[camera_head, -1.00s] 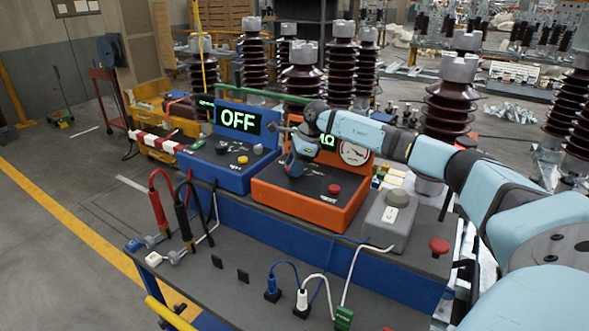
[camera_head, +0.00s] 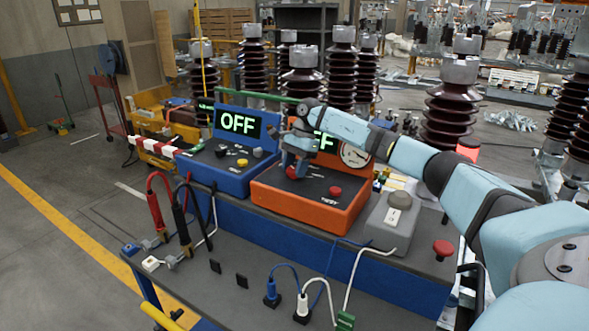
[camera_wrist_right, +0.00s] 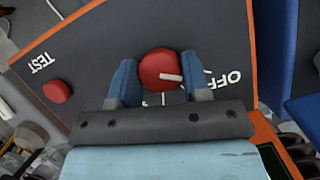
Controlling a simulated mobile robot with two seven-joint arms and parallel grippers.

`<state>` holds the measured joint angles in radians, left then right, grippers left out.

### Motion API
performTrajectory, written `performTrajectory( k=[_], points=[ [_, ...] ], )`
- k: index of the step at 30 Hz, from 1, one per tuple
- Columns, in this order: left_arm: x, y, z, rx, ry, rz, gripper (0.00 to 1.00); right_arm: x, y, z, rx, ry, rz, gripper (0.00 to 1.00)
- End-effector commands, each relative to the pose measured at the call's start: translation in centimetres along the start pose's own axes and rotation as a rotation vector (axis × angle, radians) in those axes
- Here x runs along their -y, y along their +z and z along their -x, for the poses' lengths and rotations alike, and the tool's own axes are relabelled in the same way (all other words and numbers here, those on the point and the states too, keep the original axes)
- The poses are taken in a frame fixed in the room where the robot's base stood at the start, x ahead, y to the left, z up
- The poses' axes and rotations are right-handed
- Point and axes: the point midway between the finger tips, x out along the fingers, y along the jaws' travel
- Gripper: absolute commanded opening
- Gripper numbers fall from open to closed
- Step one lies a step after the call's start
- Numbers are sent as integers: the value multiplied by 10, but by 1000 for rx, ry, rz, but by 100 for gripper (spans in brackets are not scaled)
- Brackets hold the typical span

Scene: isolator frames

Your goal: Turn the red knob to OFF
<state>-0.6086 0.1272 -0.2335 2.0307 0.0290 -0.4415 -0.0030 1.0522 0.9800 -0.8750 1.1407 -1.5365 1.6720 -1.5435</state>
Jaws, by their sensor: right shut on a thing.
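The round red knob (camera_wrist_right: 160,68) is on the dark top panel of the orange box (camera_head: 300,208). Its white mark points right, toward the printed OFF label (camera_wrist_right: 226,80), in the right wrist view. My right gripper (camera_wrist_right: 160,84) is shut on the knob, with one blue finger on each side. In the head view my right gripper (camera_head: 294,170) comes down over the panel and mostly hides the knob. My left gripper is not in view.
A red button (camera_wrist_right: 57,91) sits by the TEST label on the same panel. A blue box (camera_head: 228,180) with an OFF display stands to the left. A grey box (camera_head: 388,222) and a red mushroom button (camera_head: 442,248) are at the right. Cables lie in front.

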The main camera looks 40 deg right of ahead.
Motion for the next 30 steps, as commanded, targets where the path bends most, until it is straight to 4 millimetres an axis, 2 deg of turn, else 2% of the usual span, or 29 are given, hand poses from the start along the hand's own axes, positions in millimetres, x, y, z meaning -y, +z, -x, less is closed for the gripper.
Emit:
performTrajectory(
  k=[15, 16, 18, 19, 26, 30],
  points=[
    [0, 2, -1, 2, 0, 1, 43, 0, 0, 1, -1, 6, 16, 20],
    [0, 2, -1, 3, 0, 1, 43, 0, 0, 1, -1, 6, 16, 50],
    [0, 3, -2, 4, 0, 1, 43, 0, 0, 1, -1, 6, 15, 66],
    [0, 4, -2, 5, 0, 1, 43, 0, 0, 1, -1, 6, 15, 69],
    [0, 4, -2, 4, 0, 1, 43, 0, 0, 0, -1, 6, 15, 69],
    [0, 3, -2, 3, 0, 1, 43, 1, 0, 7, -1, 4, 15, 69]
  ],
)
